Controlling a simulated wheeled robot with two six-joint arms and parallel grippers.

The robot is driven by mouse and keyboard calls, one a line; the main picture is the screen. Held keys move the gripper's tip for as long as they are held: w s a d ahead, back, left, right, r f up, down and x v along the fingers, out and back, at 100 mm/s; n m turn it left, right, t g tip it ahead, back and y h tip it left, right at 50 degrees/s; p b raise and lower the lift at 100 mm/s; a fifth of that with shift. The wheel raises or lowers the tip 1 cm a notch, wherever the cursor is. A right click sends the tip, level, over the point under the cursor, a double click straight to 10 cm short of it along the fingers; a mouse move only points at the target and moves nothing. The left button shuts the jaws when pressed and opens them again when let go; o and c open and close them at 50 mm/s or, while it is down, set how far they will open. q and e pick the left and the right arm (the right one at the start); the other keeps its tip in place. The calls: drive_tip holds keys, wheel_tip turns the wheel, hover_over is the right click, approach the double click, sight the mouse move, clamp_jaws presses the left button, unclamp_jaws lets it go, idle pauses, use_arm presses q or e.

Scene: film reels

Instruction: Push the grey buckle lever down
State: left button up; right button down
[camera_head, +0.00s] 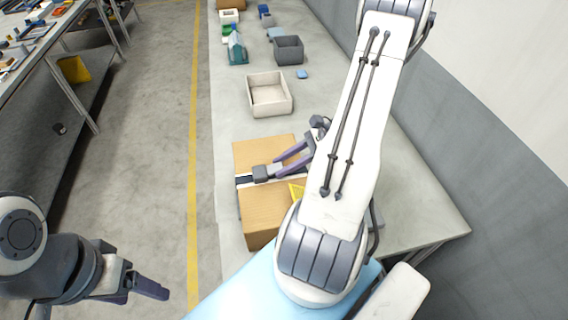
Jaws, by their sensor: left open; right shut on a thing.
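A cardboard box (262,153) lies on the table with a dark and white strap (243,181) across its top. The grey buckle lever (262,173) is the small dark grey block on this strap. My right gripper (277,164) has its purple fingers reaching left over the box, with their tips at the lever, shut on it. The lever's exact tilt is too small to tell, and my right arm hides the right part of the box. My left gripper (146,290) is open and empty, low at the left, away from the table.
An open beige bin (269,94) and a grey bin (288,50) stand farther back on the table (225,128). A wall runs along the right.

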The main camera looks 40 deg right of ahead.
idle(0.3)
drive_tip(key=shift+c, duration=2.4)
unclamp_jaws()
drive_tip(key=b+v, duration=0.2)
drive_tip(key=v, duration=0.8)
drive_tip(key=shift+d, duration=0.25)
drive_tip(key=shift+a+r, duration=0.1)
drive_tip(key=r+n+g, duration=0.2)
drive_tip(key=n+g, duration=0.3)
drive_tip(key=n, duration=0.1)
hover_over(277, 169)
drive_tip(key=shift+f, duration=0.1)
drive_tip(key=a+r+n+g+h, duration=0.1)
drive_tip(key=a+n+g+h, duration=0.2)
drive_tip(key=a+n, duration=0.55)
drive_tip(key=s+a+r+n+t+h, duration=0.1)
drive_tip(key=s+a+n+h, duration=0.2)
drive_tip(key=s+a+n, duration=0.2)
drive_tip(key=s+a+r+n+h, duration=0.1)
drive_tip(key=s+a+n, duration=0.4)
drive_tip(key=a+n, duration=0.7)
drive_tip(key=shift+s+a+r+t+h, duration=0.3)
drive_tip(key=shift+a+t+h, duration=0.1)
drive_tip(key=shift+a+h, duration=0.65)
